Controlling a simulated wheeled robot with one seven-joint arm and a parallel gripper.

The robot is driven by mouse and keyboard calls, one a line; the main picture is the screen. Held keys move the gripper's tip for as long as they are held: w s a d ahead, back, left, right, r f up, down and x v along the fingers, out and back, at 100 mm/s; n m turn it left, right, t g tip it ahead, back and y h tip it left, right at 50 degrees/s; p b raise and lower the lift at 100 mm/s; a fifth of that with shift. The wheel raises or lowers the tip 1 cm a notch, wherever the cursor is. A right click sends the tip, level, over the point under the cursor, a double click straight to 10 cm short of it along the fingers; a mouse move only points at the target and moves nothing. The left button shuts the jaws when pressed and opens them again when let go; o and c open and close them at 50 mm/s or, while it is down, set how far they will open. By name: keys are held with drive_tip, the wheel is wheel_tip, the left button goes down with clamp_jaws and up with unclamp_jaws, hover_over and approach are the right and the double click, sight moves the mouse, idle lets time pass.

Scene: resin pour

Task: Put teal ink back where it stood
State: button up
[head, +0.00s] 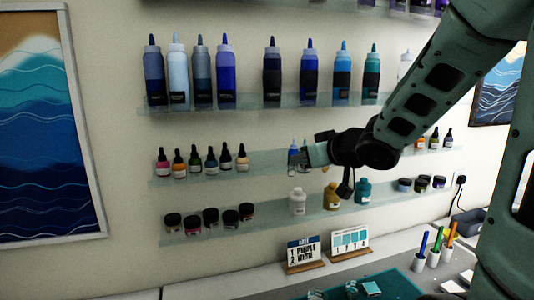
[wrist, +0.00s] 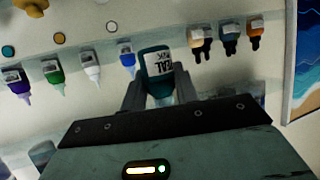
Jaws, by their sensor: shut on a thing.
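The teal ink (wrist: 155,60) is a small dark-teal bottle with a white label reading TEAL INK. In the wrist view, which looks upside down, my gripper (wrist: 156,88) is shut on it, one finger on each side. In the head view my gripper (head: 297,159) is at the middle shelf (head: 260,172), right of a row of small ink bottles. The held bottle is hard to make out there.
Small ink bottles (head: 196,160) stand left of my gripper. White, green and purple bottles (wrist: 52,72) show in the wrist view. Tall bottles (head: 272,75) stand on the shelf above. Jars (head: 230,217) and paint bottles (head: 297,201) stand on the shelf below.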

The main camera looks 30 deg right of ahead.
drive_tip(key=w+p, duration=0.1)
drive_tip(key=w, duration=1.4)
drive_tip(key=shift+p, duration=0.3)
wheel_tip(320, 180, down, 3)
drive_tip(key=shift+w+p, duration=0.15)
drive_tip(key=shift+p, duration=0.45)
drive_tip(key=shift+f, duration=0.25)
drive_tip(key=shift+f, duration=0.2)
drive_tip(key=o, duration=0.9)
drive_tip(key=shift+o, duration=0.2)
drive_tip(key=shift+r, duration=0.1)
